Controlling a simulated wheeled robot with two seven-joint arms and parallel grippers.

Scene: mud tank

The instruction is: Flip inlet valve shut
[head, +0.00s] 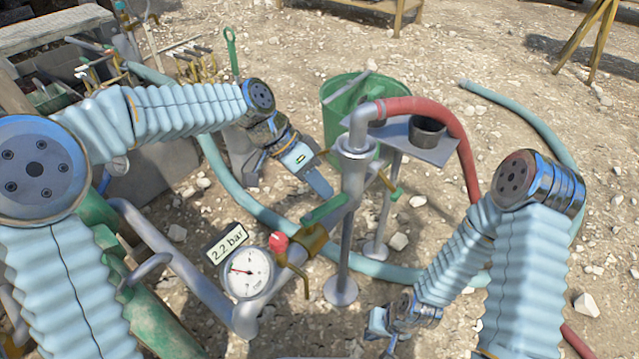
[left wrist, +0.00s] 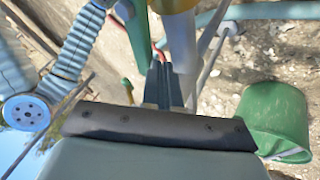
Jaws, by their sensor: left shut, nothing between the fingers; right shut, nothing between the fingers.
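A brass valve (head: 308,240) with a long green lever (head: 323,209) sits on the grey pipe between the gauge and the upright post. The lever lies roughly along the pipe. A second, smaller green handle (head: 397,194) shows farther along, right of the post; no label tells which valve is the inlet. My left gripper (head: 322,188) is shut and empty just above and behind the long lever's far end. In the left wrist view its fingers (left wrist: 159,68) are close beside the green lever (left wrist: 139,40); contact is unclear. My right gripper (head: 376,328) is low at the front, shut and empty.
A pressure gauge (head: 246,272) tagged 2.2 bar and a red knob (head: 278,243) sit beside the valve. The upright post (head: 352,190) carries a red hose (head: 425,104). A green bucket (head: 340,100) stands behind. Pale hoses cross the stony ground.

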